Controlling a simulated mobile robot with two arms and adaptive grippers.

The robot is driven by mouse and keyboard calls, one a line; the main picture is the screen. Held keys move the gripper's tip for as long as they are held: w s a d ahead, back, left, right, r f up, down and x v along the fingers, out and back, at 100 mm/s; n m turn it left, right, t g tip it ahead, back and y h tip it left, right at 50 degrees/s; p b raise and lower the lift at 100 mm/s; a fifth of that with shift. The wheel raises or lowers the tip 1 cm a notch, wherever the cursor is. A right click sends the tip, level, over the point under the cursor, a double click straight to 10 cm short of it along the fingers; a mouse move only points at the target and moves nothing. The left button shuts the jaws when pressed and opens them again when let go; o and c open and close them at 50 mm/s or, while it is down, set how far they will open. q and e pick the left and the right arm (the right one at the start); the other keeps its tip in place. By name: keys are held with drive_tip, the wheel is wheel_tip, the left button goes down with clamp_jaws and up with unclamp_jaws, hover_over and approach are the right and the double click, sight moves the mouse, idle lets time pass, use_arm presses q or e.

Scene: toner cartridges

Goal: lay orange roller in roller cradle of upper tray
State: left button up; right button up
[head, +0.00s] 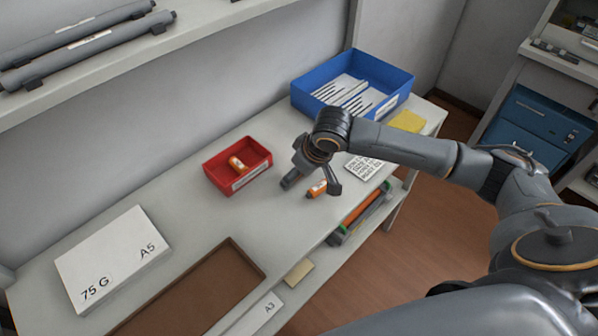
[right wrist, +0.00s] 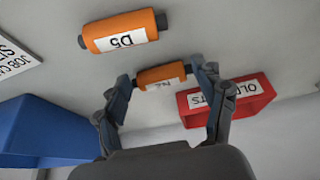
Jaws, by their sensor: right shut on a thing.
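In the right wrist view, my right gripper (right wrist: 163,80) is shut on a small orange roller (right wrist: 162,76) with a white label and dark ends. A larger orange roller (right wrist: 120,31) marked D5 is beside it, apart from the fingers. In the head view my right gripper (head: 312,186) is low over the bench, between the red box and the white note. An orange roller (head: 317,189) shows by its fingers there; I cannot tell which of the two it is. I cannot make out an upper tray with a roller cradle. My left gripper is not in view.
A red box (head: 212,174) holds an orange piece. A blue bin (head: 388,108) stands at the back. A white A5 box (head: 112,258) and a brown tray (head: 243,257) are at the left. Grey cylinders (head: 85,42) lie on the shelf above. The bench between is clear.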

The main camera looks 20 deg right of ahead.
drive_tip(key=o, duration=1.1)
drive_tip(key=shift+f, duration=0.1)
drive_tip(key=shift+o, duration=0.2)
